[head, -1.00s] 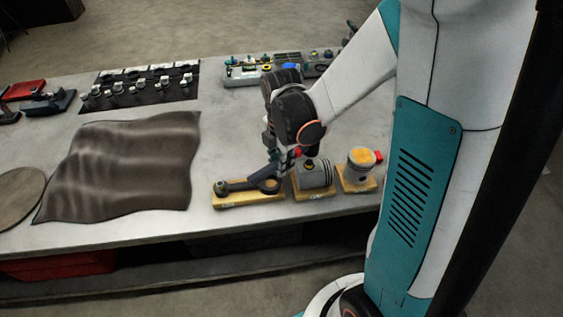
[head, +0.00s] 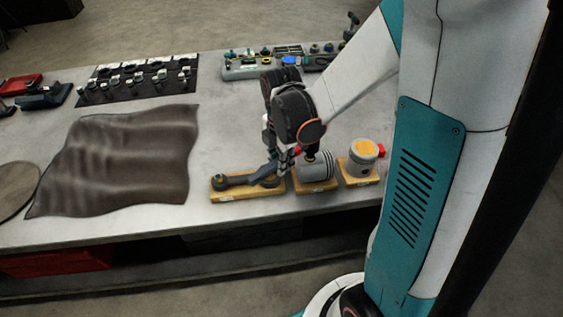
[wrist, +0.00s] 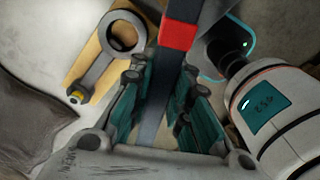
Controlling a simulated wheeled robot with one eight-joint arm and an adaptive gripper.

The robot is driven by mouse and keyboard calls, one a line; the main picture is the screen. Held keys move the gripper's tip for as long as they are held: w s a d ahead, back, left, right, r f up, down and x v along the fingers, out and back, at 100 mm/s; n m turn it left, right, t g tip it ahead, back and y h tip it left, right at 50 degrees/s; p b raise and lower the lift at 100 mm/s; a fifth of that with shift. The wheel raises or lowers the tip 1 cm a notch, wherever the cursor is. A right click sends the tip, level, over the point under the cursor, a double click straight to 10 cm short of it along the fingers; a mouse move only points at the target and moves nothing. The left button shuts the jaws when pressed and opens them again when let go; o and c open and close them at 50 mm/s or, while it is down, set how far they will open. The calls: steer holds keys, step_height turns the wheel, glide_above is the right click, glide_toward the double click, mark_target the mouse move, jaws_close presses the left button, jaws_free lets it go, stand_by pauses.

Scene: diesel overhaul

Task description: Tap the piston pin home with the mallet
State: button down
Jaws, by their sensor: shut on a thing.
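My gripper (head: 284,155) is over the front of the bench, between a connecting rod and a piston. In the wrist view my gripper (wrist: 163,90) is shut on the dark bar-like handle of the mallet (wrist: 180,10), which has a red band. The mallet's head cannot be made out. The grey connecting rod (head: 234,181) lies on a wooden block; it also shows in the wrist view (wrist: 96,75). The ribbed piston (head: 318,167) sits on the middle block, with a dark knob-like part at its top. I cannot tell which part is the pin.
A brown cloth (head: 115,160) lies to the left. Bare bench lies between cloth and blocks.

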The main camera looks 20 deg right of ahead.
step_height(320, 180, up, 2)
steer(key=shift+a+r+p, duration=0.1)
steer(key=shift+r+p, duration=0.05)
steer(key=shift+p, duration=0.4)
steer(key=shift+r+y, duration=0.3)
steer(key=shift+y, duration=0.1)
steer(key=shift+f, duration=0.1)
step_height(320, 180, down, 5)
steer(key=b, duration=0.5)
steer(key=shift+f, duration=0.15)
